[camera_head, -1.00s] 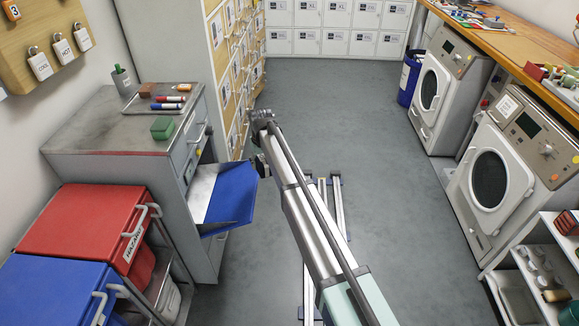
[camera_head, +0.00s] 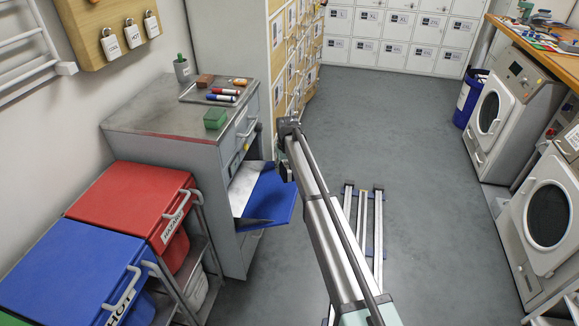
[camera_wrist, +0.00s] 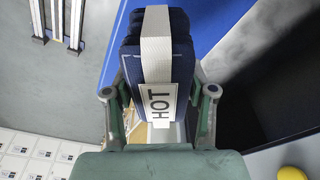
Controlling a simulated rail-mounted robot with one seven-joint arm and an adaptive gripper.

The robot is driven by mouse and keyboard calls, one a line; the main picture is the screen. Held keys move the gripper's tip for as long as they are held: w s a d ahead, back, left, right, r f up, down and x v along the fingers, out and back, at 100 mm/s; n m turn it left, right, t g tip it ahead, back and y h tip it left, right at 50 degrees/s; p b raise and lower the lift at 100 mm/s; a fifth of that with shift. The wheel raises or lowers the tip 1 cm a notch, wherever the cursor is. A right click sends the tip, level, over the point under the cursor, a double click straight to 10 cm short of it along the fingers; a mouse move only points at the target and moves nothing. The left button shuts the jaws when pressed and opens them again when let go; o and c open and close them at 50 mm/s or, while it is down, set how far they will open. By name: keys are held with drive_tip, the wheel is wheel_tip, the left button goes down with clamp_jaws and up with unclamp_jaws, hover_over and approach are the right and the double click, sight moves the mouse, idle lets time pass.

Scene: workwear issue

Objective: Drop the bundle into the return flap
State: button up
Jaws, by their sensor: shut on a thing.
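The bundle (camera_wrist: 183,70) is dark navy folded cloth with a pale strap around it and a tag reading HOT. My gripper (camera_wrist: 158,92) is shut on it, one finger on each side, in the wrist view. In the head view my gripper (camera_head: 285,172) is at the right part of the return flap, seen from above; the bundle cannot be made out there. The return flap (camera_head: 272,196) is a blue panel standing out from the grey cabinet, with a pale inner plate. Its blue surface (camera_wrist: 222,22) also shows behind the bundle in the wrist view.
The grey cabinet (camera_head: 150,128) carries a tray with markers and a green box (camera_head: 215,118). Red (camera_head: 130,195) and blue (camera_head: 65,270) lidded bins stand in front of it.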

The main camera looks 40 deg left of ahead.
drive_tip(key=shift+s+a+f+b, duration=0.3)
drive_tip(key=shift+a+f, duration=0.2)
drive_tip(key=shift+f, duration=0.25)
drive_tip(key=shift+s+a+f+b, duration=0.15)
drive_tip(key=shift+a+f+b, duration=0.25)
drive_tip(key=shift+a+f, duration=0.25)
drive_tip(key=shift+s+a+f+b, duration=0.25)
drive_tip(key=shift+a+f+b, duration=0.15)
drive_tip(key=shift+f, duration=0.45)
drive_tip(key=o, duration=1.4)
drive_tip(key=shift+c, duration=0.2)
wheel_tip(320, 180, up, 12)
drive_tip(key=s+d, duration=0.1)
drive_tip(key=shift+d, duration=0.25)
drive_tip(key=shift+a, duration=0.1)
